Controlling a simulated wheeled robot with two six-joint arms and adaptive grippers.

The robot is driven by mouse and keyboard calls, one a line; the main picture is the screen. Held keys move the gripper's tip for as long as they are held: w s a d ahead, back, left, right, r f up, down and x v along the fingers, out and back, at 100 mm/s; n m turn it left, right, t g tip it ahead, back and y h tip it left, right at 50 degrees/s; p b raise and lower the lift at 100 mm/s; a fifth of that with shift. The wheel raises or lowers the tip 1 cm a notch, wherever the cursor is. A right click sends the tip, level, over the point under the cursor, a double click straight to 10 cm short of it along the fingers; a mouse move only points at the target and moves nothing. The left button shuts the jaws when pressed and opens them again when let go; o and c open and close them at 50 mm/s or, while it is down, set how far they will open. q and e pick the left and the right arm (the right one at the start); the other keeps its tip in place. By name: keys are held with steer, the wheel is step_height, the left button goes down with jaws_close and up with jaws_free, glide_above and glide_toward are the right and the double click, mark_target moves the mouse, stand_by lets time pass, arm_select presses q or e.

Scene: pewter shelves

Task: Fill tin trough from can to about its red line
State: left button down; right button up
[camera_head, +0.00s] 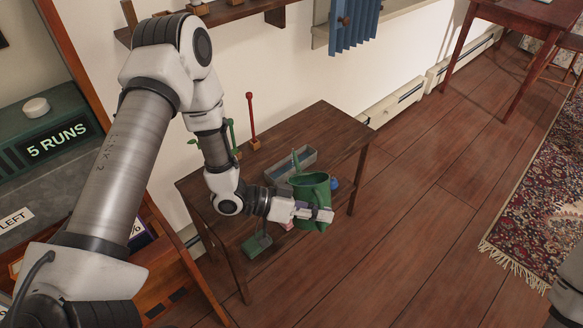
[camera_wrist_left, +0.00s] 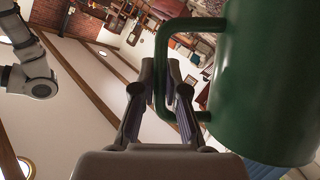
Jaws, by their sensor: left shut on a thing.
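The green can (camera_head: 311,190) is in the head view, over the front right part of the small wooden table. Its side and handle fill the right of the wrist view (camera_wrist_left: 265,85). My left gripper (camera_head: 318,213) is shut on the can's handle (camera_wrist_left: 162,75). The can looks close to upright, its thin spout (camera_head: 296,161) rising on the trough side. The grey tin trough (camera_head: 281,171) sits on the table just behind the can, which partly hides it. I cannot make out the red line or the water level. My right gripper is not in view.
The wooden table (camera_head: 328,126) has bare top at its back right. A red-topped stick on a block (camera_head: 251,120) stands behind the trough. A green object (camera_head: 257,244) is at the front edge. A blue thing (camera_head: 335,183) is right of the can.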

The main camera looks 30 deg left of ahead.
arm_select(q)
steer(key=shift+w+a+r+p, duration=0.1)
steer(key=shift+w+r+p, duration=0.05)
steer(key=shift+r+p, duration=0.55)
stand_by(1.3)
step_height(320, 180, down, 16)
steer(key=m+t+y+b, duration=0.2)
steer(key=m+b, duration=0.2)
steer(key=b, duration=0.9)
steer(key=shift+f, duration=0.2)
steer(key=shift+r, duration=0.15)
step_height(320, 180, up, 5)
steer(key=p, duration=0.4)
